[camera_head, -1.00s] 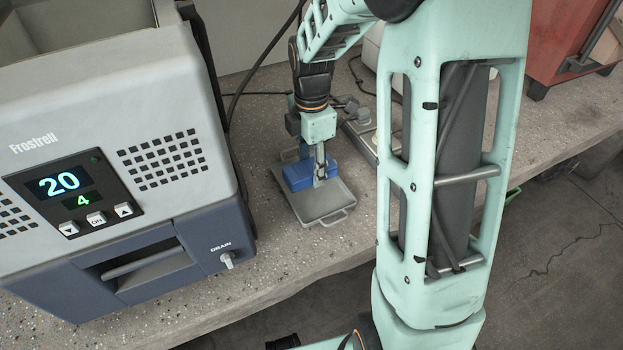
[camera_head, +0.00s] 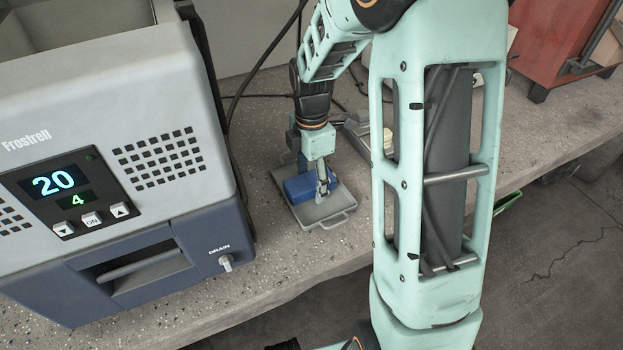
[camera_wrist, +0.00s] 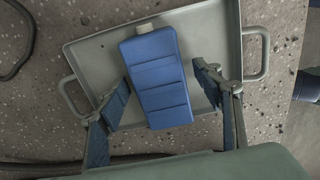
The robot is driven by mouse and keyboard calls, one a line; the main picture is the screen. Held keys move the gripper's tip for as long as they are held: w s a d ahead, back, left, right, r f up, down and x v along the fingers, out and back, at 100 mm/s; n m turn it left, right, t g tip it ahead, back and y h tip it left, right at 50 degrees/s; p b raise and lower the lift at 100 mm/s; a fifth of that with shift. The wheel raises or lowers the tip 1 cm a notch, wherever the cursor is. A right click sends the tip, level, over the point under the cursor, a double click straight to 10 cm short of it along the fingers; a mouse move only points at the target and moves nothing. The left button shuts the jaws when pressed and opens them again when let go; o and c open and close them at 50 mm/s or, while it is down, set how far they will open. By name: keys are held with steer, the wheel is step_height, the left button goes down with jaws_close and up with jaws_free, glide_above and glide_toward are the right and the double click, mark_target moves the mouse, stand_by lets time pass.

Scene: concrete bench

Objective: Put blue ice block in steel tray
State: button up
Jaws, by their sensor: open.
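The blue ice block (camera_head: 297,187) lies in the steel tray (camera_head: 325,217) on the bench. In the wrist view the block (camera_wrist: 158,82) rests inside the grey tray (camera_wrist: 97,62), its near end close to the tray's near side. My gripper (camera_head: 321,186) is over the tray at the block. In the wrist view my gripper (camera_wrist: 163,92) is open, one finger on each side of the block, with a gap visible on both sides. The tray's near edge is partly hidden by my fingers.
A grey and blue Frostrell machine (camera_head: 110,190) stands on the bench (camera_head: 290,260) to the left. A red cabinet (camera_head: 565,40) stands at the back right. A black cable (camera_head: 250,78) runs behind the tray. Bare bench lies in front of the tray.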

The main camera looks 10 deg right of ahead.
mark_target(311, 180)
step_height(311, 180, up, 12)
steer(key=p, duration=0.3)
steer(key=shift+r, duration=0.15)
stand_by(0.4)
